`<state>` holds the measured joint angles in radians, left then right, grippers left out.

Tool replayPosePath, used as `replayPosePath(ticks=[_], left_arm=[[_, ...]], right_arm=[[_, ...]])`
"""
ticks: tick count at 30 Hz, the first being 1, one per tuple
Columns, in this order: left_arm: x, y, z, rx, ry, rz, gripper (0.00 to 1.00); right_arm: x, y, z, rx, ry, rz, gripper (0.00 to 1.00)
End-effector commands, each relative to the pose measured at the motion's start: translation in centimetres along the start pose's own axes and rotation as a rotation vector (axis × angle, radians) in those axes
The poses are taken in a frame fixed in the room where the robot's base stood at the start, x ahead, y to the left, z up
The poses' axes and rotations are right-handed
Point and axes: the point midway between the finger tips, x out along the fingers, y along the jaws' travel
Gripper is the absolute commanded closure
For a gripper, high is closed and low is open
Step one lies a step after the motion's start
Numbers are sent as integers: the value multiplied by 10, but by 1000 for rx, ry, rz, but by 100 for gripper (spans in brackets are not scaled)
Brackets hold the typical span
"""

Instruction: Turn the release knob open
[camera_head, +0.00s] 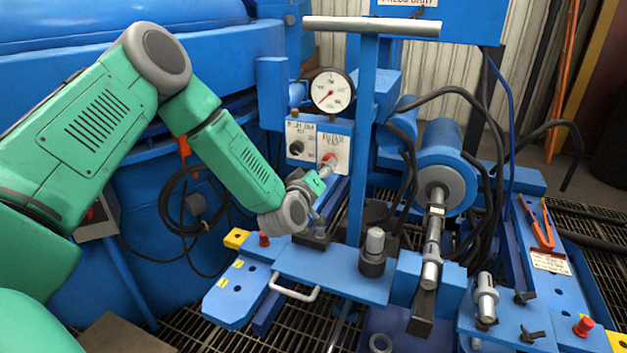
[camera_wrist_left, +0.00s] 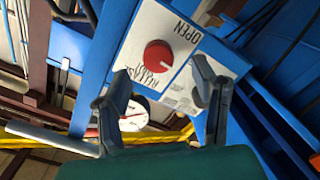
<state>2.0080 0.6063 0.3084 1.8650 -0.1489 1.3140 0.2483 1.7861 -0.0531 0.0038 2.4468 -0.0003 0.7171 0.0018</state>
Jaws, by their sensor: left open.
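The red release knob (camera_head: 329,159) is on a white panel (camera_head: 335,142) below a round gauge. In the left wrist view the red knob (camera_wrist_left: 158,54) is round, on the white plate (camera_wrist_left: 168,38) with the word OPEN printed near it. My left gripper (camera_head: 325,169) is in front of the panel, close to the knob. In the wrist view its two fingers (camera_wrist_left: 162,78) are spread, one on each side of the line to the knob, with nothing between them. The knob appears beyond the fingertips, and I cannot tell the exact gap. My right gripper is not in view.
A gauge (camera_head: 331,90) sits above the panel, with a black knob (camera_head: 297,147) on the neighbouring panel. A blue upright post (camera_head: 363,140) with a T-bar top stands just right of the gripper. Black hoses (camera_head: 468,95) and a blue cylinder (camera_head: 446,155) are farther right.

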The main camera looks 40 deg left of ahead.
Motion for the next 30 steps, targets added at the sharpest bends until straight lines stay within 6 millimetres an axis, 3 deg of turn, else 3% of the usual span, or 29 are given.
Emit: replayPosePath(ticks=[3,10,30], left_arm=[[-26,-1,0,-1,-2,-1,47],[-55,-2,-1,-2,2,-2,47],[-61,-2,-1,-2,2,-1,47]], right_arm=[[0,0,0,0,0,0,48],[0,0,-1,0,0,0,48],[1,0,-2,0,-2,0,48]])
